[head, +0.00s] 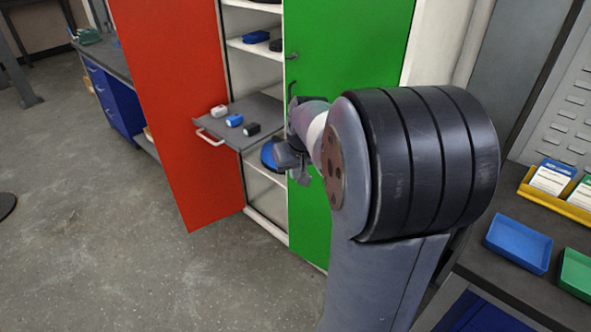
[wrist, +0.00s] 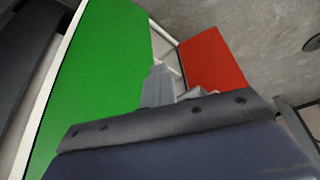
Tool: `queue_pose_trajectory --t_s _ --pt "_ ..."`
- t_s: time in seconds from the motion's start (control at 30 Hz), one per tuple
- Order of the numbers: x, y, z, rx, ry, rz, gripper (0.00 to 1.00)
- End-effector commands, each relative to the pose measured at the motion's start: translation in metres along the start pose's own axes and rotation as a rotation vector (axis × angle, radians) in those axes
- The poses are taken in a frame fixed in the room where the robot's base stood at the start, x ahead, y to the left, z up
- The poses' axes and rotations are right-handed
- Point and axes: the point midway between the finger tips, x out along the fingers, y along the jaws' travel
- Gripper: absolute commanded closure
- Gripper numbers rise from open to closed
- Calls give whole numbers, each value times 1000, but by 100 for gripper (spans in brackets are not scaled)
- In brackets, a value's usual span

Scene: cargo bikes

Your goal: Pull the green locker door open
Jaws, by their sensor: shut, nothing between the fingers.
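The green locker door (head: 345,50) forms the right front of the locker and looks closed in the head view. It also shows in the wrist view (wrist: 100,65). My gripper (head: 284,158) is at the door's left edge, in front of the open shelves, with its fingers shut and empty. The fingers show in the wrist view (wrist: 160,85) near the edge between the green door and the gap. A small dark piece (head: 292,58) sits at the door's left edge, possibly a handle or latch. My arm covers the door's lower middle, and contact cannot be told.
The red door (head: 175,90) stands swung open at left. A grey pull-out shelf (head: 248,112) holds several small items and juts out beside my gripper. A bench with a blue tray (head: 518,244) and a yellow bin (head: 555,199) is at right. Floor is clear at lower left.

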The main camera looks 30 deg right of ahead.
Motion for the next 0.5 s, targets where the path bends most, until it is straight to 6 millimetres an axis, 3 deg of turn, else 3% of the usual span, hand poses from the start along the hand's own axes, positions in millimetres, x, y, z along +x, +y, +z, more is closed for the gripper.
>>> queue_pose_trajectory --t_s 0.37,0.5 --pt "0 0 0 0 0 0 100" --pt "0 0 0 0 0 0 88"
